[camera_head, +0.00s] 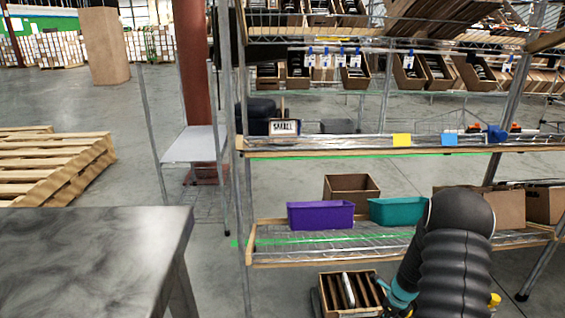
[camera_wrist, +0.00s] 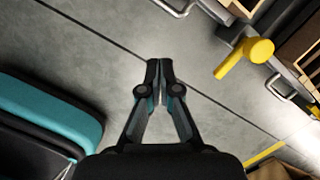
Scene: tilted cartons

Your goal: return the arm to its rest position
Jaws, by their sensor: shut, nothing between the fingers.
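My gripper (camera_wrist: 160,75) shows in the wrist view with its two black fingers together and nothing between them. Below the fingertips is bare grey concrete floor (camera_wrist: 120,30).
A wire shelf rack (camera_head: 330,154) holds a purple bin (camera_head: 320,215), a teal bin (camera_head: 397,211) and cartons (camera_head: 351,187). A slotted carton (camera_head: 349,292) sits low. A metal table (camera_head: 90,245) stands at left, pallets (camera_head: 50,165) behind. A yellow knob (camera_wrist: 258,50) is near the fingers' right.

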